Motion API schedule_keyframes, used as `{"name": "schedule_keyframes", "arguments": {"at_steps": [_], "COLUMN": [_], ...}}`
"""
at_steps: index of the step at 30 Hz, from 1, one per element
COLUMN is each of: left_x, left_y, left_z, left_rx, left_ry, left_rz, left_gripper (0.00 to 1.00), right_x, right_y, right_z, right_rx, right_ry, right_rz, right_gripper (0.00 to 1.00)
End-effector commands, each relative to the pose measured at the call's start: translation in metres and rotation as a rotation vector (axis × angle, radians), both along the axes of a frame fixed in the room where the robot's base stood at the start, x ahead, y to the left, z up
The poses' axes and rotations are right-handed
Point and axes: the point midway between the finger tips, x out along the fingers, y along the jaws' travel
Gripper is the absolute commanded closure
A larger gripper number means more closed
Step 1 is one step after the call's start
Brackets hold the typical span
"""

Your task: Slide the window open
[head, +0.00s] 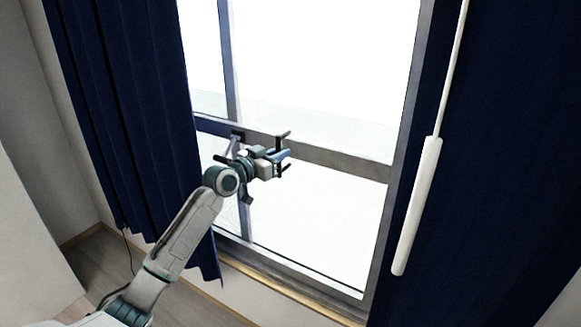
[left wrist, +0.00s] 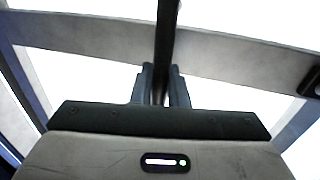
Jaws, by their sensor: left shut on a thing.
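The window has a grey frame with a crossrail (head: 345,161) and bright glass panes (head: 310,60). An upright frame post (head: 229,60) stands left of the middle. My left gripper (head: 284,154) reaches in from the left, in front of the crossrail. In the left wrist view, its two fingers (left wrist: 161,84) are shut on a dark upright bar (left wrist: 166,32), which crosses in front of the grey rail (left wrist: 105,38). The bar's lower part is hidden between the fingers and behind the gripper body. My right gripper is not in view.
Dark blue curtains hang at the left (head: 130,110) and right (head: 490,160) of the window. A white wand (head: 418,205) hangs before the right curtain. A small dark fitting (head: 238,135) sits on the crossrail. Wooden floor (head: 105,262) shows at the lower left.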

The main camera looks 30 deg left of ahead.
Motion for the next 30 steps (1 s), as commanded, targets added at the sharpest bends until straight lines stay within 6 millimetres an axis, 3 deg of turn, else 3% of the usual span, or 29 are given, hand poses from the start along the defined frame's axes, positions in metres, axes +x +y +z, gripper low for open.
{"name": "schedule_keyframes", "arguments": {"at_steps": [13,14,16,26,30], "left_x": [0.000,0.000,0.000,-0.001,-0.011], "left_y": [0.005,0.005,0.005,0.005,0.008], "left_z": [0.001,0.001,0.001,0.000,-0.002], "left_rx": [0.001,0.000,0.000,0.000,0.005], "left_ry": [-0.001,-0.001,-0.001,0.001,0.002], "left_rz": [0.000,0.000,0.000,0.000,0.001], "left_gripper": [1.00,0.82,0.68,0.67,0.67], "right_x": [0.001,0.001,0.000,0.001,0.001], "right_y": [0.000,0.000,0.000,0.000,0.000], "right_z": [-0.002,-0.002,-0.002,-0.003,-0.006], "right_rx": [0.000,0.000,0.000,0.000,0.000], "right_ry": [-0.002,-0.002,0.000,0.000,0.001], "right_rz": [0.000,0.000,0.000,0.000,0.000], "right_gripper": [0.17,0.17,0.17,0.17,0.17]}}
